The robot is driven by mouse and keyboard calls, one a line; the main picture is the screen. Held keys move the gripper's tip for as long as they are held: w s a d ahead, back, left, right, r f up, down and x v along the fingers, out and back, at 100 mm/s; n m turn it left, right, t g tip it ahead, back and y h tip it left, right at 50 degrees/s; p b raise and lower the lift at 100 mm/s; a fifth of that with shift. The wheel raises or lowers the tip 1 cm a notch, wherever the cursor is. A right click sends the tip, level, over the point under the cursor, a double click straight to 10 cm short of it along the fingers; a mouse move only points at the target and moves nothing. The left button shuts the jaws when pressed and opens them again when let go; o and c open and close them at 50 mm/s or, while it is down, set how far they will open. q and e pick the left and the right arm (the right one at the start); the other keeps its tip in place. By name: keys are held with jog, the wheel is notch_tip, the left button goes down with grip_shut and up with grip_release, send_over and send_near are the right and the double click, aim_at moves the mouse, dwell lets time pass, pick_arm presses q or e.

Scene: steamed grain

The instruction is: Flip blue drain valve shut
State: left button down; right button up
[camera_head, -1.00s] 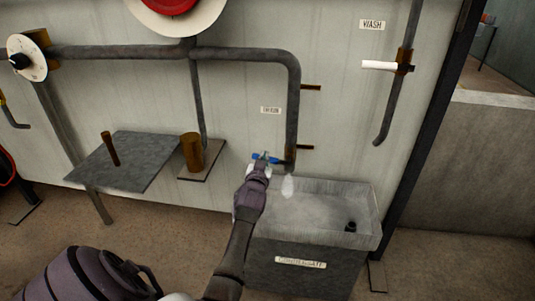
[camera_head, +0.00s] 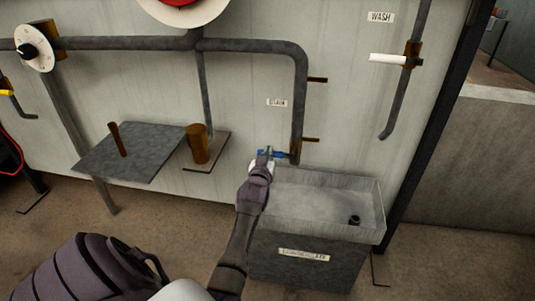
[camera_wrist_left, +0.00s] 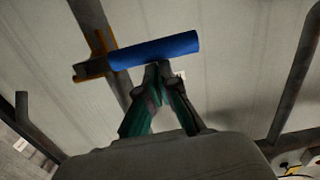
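The blue drain valve handle (camera_head: 277,154) is at the lower end of the grey pipe, under a small label and above the sink. In the head view it lies roughly level, across the pipe, and my gripper hides part of it. In the left wrist view the blue handle (camera_wrist_left: 155,50) runs crosswise to its pipe. My left gripper (camera_head: 267,153) is at the handle. In the wrist view its green fingers (camera_wrist_left: 159,70) meet at the tips just below the handle, with nothing visible between them. Whether they touch it is unclear. My right gripper is not in view.
A grey sink (camera_head: 318,255) with a label stands under the pipe outlet. A white-handled valve (camera_head: 388,59) under the WASH label is to the right. A grey plate (camera_head: 135,160) and a brown cylinder (camera_head: 197,146) are to the left.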

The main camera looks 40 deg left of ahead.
pick_arm(q)
jog(key=v, duration=1.2)
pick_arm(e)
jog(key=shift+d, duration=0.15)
